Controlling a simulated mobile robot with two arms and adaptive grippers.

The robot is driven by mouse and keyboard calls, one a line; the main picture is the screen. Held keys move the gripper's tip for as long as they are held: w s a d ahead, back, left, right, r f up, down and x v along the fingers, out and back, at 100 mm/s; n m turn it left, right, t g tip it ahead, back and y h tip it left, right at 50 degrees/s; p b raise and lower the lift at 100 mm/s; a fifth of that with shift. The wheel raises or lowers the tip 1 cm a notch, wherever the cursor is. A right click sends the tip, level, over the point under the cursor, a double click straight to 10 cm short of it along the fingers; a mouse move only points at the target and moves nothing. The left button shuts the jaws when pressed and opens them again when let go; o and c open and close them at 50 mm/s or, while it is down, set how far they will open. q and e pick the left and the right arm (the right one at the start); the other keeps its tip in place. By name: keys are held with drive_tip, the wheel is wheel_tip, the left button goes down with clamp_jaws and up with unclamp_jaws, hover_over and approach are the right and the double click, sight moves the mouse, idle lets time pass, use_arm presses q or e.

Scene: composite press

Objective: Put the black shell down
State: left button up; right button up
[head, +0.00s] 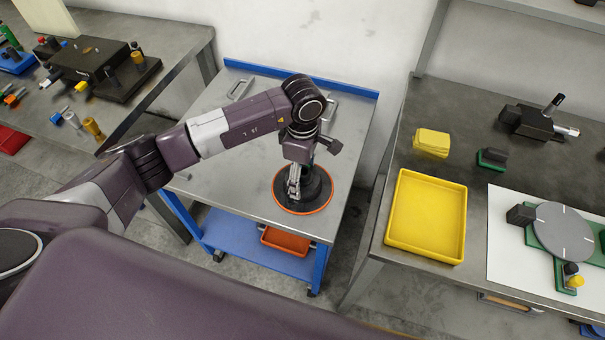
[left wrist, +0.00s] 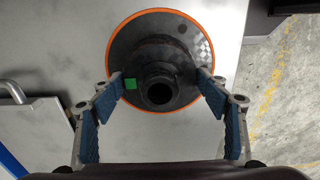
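The black shell (left wrist: 160,58) is a dark, stepped round piece with a hollow neck and a small green square on its side. It stands upright at the round dark pad with an orange rim (head: 283,204) on the cart top. Whether its underside touches the pad cannot be told. My left gripper (head: 295,183) points down at the shell. In the left wrist view its two fingertips (left wrist: 160,82) lie against opposite sides of the shell, shut on it. The pad's orange rim also shows in that view (left wrist: 112,85). My right gripper is not in view.
The grey-topped cart (head: 225,150) has a blue back edge and an orange bin (head: 285,241) below. A metal table with a yellow tray (head: 399,246) stands right. A bench with a dark fixture (head: 88,58) stands left. Cart space left of the pad is clear.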

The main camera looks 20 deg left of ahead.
sight(303, 171)
use_arm(q)
drive_tip(key=o, duration=0.3)
drive_tip(key=shift+r, duration=0.1)
drive_tip(key=shift+r, duration=0.2)
wheel_tip(303, 171, up, 10)
drive_tip(key=b, duration=0.3)
drive_tip(key=shift+r, duration=0.9)
